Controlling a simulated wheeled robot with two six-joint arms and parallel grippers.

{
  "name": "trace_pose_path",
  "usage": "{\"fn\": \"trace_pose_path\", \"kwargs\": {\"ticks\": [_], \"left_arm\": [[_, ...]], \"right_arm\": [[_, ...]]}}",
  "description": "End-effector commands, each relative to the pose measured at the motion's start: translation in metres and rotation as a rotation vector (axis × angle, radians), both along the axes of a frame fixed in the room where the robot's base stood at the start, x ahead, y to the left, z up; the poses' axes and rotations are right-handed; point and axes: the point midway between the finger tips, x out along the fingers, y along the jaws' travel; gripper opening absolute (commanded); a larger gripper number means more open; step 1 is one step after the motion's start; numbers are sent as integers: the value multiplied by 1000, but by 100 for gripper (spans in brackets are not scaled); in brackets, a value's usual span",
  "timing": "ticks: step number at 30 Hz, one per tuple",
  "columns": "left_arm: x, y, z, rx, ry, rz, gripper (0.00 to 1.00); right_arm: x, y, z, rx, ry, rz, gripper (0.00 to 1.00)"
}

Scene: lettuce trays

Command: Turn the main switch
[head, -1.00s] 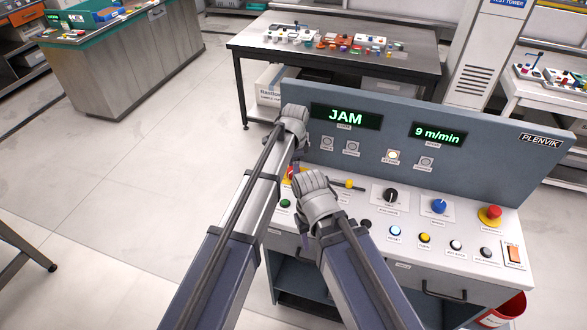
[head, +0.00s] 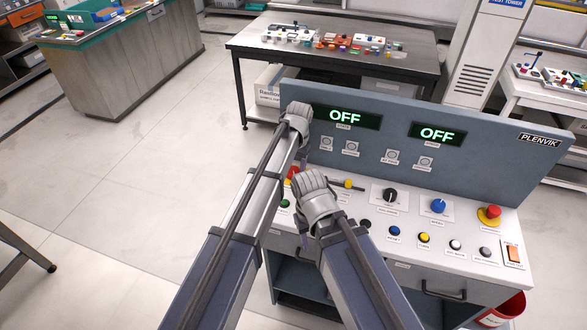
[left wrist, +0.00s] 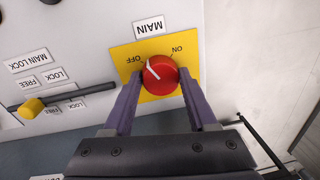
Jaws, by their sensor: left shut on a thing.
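The main switch is a red round knob (left wrist: 160,74) on a yellow plate (left wrist: 126,54) labelled MAIN, with OFF and ON marks. Its white pointer line points toward OFF. My left gripper (left wrist: 160,86) is shut on the knob, one purple finger on each side. In the head view the left gripper (head: 301,150) reaches the panel's left end and hides most of the switch. My right gripper (head: 323,214) hangs over the front of the panel; its fingers are largely hidden behind the wrist.
Both displays (head: 345,117) read OFF. The yellow lock slider (left wrist: 31,108) sits on a dark rail beside the switch. Other knobs, buttons and a red emergency stop (head: 492,212) line the console to the right. Clear floor lies left.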

Motion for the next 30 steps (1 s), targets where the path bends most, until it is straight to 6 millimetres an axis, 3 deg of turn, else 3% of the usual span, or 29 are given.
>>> {"fn": "trace_pose_path", "kwargs": {"ticks": [13, 30], "left_arm": [[1, 0, 0, 0, 0, 263, 2], [1, 0, 0, 0, 0, 327, 2]], "right_arm": [[0, 0, 0, 0, 0, 0, 50], [0, 0, 0, 0, 0, 0, 50]]}}
